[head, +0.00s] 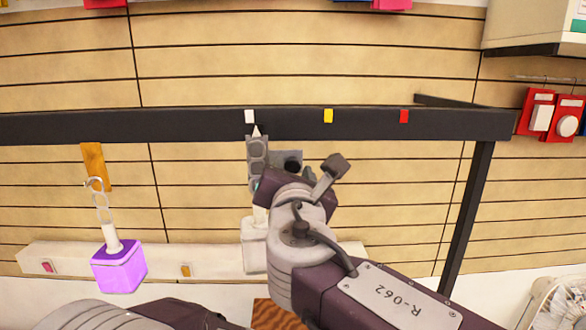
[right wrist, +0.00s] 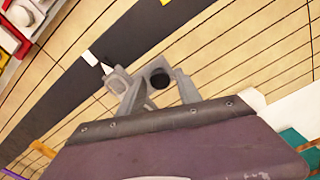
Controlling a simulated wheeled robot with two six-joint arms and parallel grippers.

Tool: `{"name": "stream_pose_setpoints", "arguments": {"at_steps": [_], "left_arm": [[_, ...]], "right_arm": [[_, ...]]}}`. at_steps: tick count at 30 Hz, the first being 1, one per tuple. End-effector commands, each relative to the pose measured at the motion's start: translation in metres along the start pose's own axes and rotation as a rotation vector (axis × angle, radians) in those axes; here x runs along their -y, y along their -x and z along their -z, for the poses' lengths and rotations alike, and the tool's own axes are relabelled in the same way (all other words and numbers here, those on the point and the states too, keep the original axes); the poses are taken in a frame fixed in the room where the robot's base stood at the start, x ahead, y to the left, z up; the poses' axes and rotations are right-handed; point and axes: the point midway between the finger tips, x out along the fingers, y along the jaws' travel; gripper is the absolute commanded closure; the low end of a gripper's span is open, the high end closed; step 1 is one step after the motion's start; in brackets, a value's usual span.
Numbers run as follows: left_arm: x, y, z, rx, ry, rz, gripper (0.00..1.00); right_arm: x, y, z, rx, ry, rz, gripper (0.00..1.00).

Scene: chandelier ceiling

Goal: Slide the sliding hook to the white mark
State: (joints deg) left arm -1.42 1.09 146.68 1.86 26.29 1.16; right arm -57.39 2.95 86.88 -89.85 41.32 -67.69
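The white mark (head: 250,116) is on the black rail (head: 180,121), left of a yellow mark (head: 328,115) and a red mark (head: 404,116). A small white pointer tip (head: 256,131), which looks like the sliding hook's, shows just below the white mark and slightly to its right. The right wrist view also shows the white mark (right wrist: 90,58) beside the tip (right wrist: 106,68). My right gripper (head: 274,160) is right below the rail, fingers apart, one against or beside the hook; contact is unclear. My left gripper is not visible.
A white block (head: 256,247) shows below my right gripper, partly hidden. Left of it, a purple block (head: 118,268) hangs from an orange hook (head: 95,166). A black post (head: 467,215) stands at the right. Red boxes (head: 536,110) are on the slatted wall.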

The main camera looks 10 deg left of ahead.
Motion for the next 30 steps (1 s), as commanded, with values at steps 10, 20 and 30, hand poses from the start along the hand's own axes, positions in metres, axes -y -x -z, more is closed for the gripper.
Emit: {"name": "stream_pose_setpoints", "arguments": {"at_steps": [10,20,30], "left_arm": [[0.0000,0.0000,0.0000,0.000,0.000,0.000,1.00],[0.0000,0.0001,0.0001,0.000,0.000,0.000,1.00],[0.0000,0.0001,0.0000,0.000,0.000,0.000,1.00]], "right_arm": [[-0.0001,0.0003,0.0000,0.000,0.000,0.000,1.00],[-0.0001,0.0004,-0.0001,0.000,0.000,0.000,1.00],[-0.0002,0.0004,-0.0002,0.000,0.000,0.000,1.00]]}}
